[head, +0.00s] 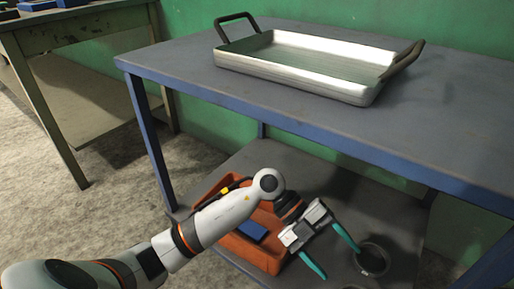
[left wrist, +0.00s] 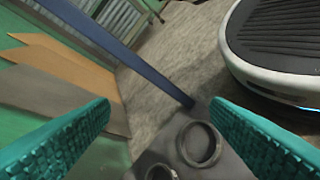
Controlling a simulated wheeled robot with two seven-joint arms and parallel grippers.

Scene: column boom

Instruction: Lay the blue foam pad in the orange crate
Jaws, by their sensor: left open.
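The orange crate (head: 244,250) stands on the lower shelf of the blue table, partly hidden behind my left arm. A flat blue piece, which looks like the blue foam pad (head: 252,231), lies inside the crate; part of it is hidden. My left gripper (head: 340,262) is just right of the crate, over the shelf, with its teal fingers spread and nothing between them. In the left wrist view the gripper (left wrist: 160,105) also shows open and empty; neither crate nor pad is seen there. My right gripper is not in view.
A dark round cup (head: 372,260) stands on the shelf close to the left fingers; it also shows in the left wrist view (left wrist: 198,144). A metal tray (head: 300,66) with handles sits on the blue tabletop (head: 440,110) above. Blue table legs border the shelf.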

